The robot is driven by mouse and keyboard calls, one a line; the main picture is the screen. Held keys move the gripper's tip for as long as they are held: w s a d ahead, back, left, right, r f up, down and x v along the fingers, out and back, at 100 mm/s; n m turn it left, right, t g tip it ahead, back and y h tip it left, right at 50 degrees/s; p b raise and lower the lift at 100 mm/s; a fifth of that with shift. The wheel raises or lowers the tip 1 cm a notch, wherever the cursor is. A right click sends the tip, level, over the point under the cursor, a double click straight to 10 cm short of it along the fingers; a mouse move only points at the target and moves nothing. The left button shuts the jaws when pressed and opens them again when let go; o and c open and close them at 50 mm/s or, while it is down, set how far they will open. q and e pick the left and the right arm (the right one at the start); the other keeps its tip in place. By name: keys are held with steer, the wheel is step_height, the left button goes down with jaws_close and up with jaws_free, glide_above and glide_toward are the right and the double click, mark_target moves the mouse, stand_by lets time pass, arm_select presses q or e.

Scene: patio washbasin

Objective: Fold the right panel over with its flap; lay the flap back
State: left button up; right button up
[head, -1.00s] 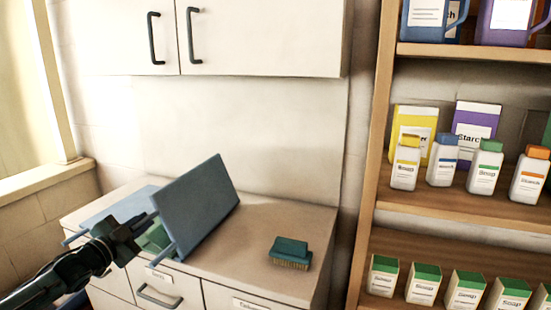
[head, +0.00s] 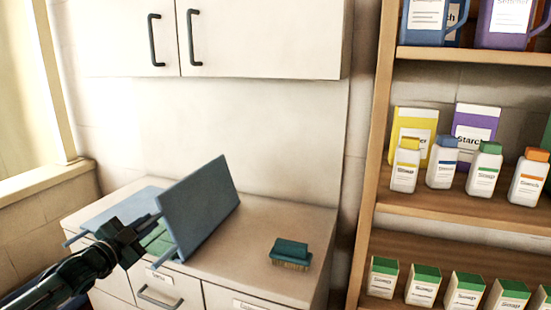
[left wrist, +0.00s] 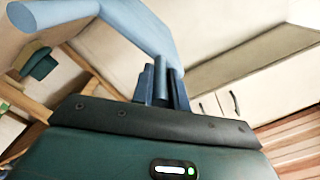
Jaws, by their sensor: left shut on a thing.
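A blue folding board lies on the grey-beige counter. Its right panel (head: 200,212) stands steeply raised and leans, with its broad face toward me. Its left panel (head: 108,212) lies flat. Green cloth (head: 156,240) shows between them, mostly hidden by the raised panel and my gripper. My left gripper (head: 150,221) is at the raised panel's left edge. In the left wrist view the fingers (left wrist: 163,86) are shut on a narrow blue part of the right panel, seemingly its flap. The wide blue panel edge (left wrist: 145,28) rises beyond them. My right gripper is out of view.
A green brush (head: 290,254) sits on the counter to the right of the board. Drawers (head: 160,290) are below, and a handled wall cabinet (head: 255,40) hangs above. A shelf with bottles (head: 440,162) and boxes stands at right. Bare counter (head: 245,240) lies between board and brush.

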arm_select(q)
steer(key=shift+s+d+f+p, duration=1.2)
steer(key=shift+s+d, duration=1.05)
steer(key=shift+d, duration=3.9)
steer(key=s+d+f+b, duration=0.1)
steer(key=d+f+b, duration=0.1)
steer(key=f+b, duration=0.2)
steer(key=s+d+f+b, duration=0.1)
steer(key=d+f+b, duration=0.2)
steer(key=f, duration=0.6)
steer(key=shift+d+f+b, duration=0.3)
steer(key=shift+d+b, duration=0.05)
steer(key=shift+b, duration=0.45)
steer(key=o, duration=1.7)
steer(key=shift+o, duration=0.2)
